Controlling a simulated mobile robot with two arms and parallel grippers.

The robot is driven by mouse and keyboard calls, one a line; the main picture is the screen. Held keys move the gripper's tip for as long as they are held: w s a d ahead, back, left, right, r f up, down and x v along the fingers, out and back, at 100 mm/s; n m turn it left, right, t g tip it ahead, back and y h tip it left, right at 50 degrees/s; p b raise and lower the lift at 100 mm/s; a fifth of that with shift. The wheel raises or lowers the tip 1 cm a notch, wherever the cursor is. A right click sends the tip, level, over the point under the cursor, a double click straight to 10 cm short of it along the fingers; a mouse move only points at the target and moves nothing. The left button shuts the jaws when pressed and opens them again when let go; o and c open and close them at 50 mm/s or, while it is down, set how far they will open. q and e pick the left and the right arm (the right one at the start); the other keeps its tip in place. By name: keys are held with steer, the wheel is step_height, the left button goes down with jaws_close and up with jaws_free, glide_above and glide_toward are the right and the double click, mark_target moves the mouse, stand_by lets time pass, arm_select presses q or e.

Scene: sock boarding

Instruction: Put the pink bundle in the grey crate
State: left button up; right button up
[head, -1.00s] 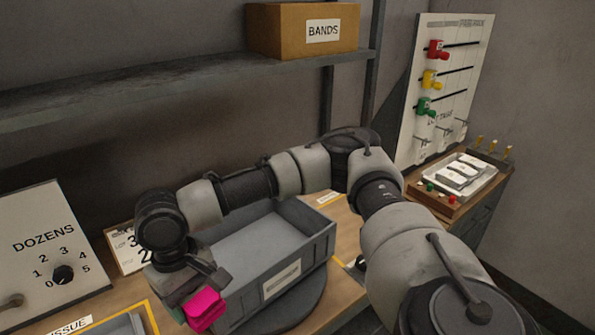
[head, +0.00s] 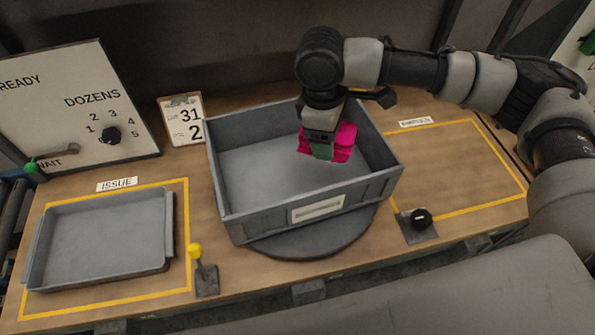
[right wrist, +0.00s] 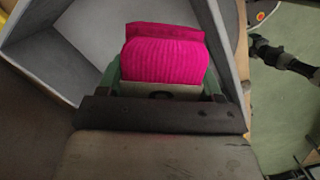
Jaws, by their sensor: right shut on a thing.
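The pink bundle (head: 344,142) is a bright pink folded, ribbed cloth. My right gripper (head: 322,148) is shut on it and holds it over the grey crate (head: 350,196). The bundle also shows in the right wrist view (right wrist: 165,58) between the green-tipped fingers, with the crate's pale inside (right wrist: 60,60) beyond it. The crate stands on a dark round turntable (head: 315,243), and its visible floor is bare. Whether the bundle touches the crate floor cannot be told. My left gripper is not in view.
An empty grey tray (head: 165,232) lies in the yellow ISSUE outline at left. The right yellow-outlined area (head: 455,175) is clear.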

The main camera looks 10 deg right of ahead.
steer(key=n, duration=0.1)
steer(key=w+a+n, duration=0.1)
steer(key=n, duration=0.1)
steer(key=f+n, duration=0.1)
steer(key=n, duration=0.1)
steer(key=shift+w+a+t, duration=0.3)
steer(key=shift+t, duration=0.1)
steer(key=n, duration=0.2)
steer(key=w+a+n, duration=0.1)
steer(key=n, duration=0.1)
steer(key=f+n+b, duration=0.1)
steer(key=n, duration=0.1)
steer(key=shift+w+a+f+n+t, duration=0.1)
steer(key=shift+w+a+n+t, duration=0.2)
steer(key=shift+w+a+t, duration=0.1)
steer(key=n, duration=0.5)
glide_above(298, 171)
steer(key=shift+t, duration=0.4)
steer(key=f, duration=0.5)
steer(key=shift+s+a+f, duration=0.15)
steer(key=shift+s, duration=0.1)
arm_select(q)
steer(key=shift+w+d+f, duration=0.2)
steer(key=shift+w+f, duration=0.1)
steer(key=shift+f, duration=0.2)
arm_select(e)
steer(key=shift+f, duration=2.7)
steer(key=o, duration=1)
steer(key=shift+f, duration=0.1)
steer(key=shift+o, duration=0.2)
